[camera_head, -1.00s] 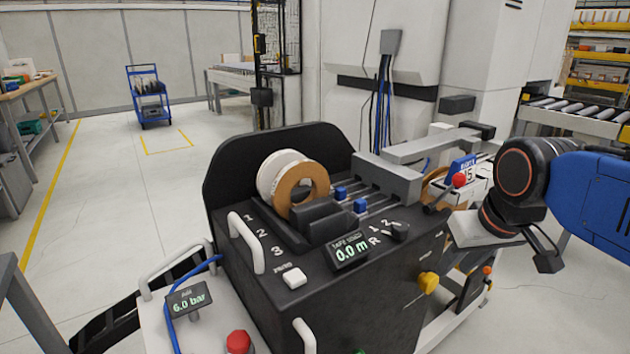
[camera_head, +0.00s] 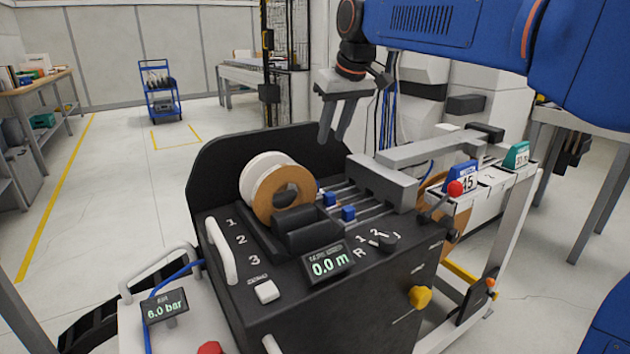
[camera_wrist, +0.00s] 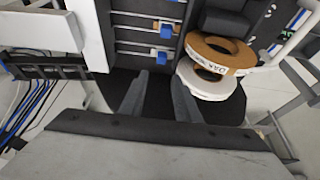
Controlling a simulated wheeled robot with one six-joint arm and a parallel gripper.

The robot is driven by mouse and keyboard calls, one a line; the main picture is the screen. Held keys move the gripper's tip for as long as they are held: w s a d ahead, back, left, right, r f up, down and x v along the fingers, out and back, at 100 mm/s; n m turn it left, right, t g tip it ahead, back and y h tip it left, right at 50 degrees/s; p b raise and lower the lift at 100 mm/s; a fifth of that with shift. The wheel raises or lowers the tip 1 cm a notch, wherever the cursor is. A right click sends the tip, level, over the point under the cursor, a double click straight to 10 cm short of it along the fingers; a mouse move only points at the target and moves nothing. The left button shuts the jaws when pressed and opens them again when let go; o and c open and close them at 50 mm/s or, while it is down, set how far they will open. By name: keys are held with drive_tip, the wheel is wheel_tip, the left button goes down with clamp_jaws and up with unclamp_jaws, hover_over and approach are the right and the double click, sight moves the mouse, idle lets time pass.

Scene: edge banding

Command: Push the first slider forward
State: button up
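The sliders are small blue blocks on parallel metal rails on the black machine. In the head view, two show right of the tape roll: a farther slider (camera_head: 328,198) and a nearer slider (camera_head: 348,212). In the wrist view, the slider closest to my fingers (camera_wrist: 165,56), on the back-panel side, appears to be the first; another slider (camera_wrist: 166,32) lies beyond it, with a blue bit at the top edge. My gripper (camera_head: 334,136) points down above the machine's back side, its fingers apart and empty. It also shows in the wrist view (camera_wrist: 158,80), short of the sliders.
A brown and white tape roll (camera_head: 285,192) stands beside the rails. The grey block (camera_head: 383,180) spans their right end. The black back panel (camera_head: 225,160) rises behind. A red-knobbed lever (camera_head: 455,189) stands at right.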

drive_tip(key=x, duration=1.1)
drive_tip(key=a+x, duration=0.1)
drive_tip(key=x, duration=0.5)
drive_tip(key=shift+w+f, duration=0.1)
drive_tip(key=shift+w, duration=0.25)
drive_tip(key=shift+c, duration=0.6)
clamp_jaws()
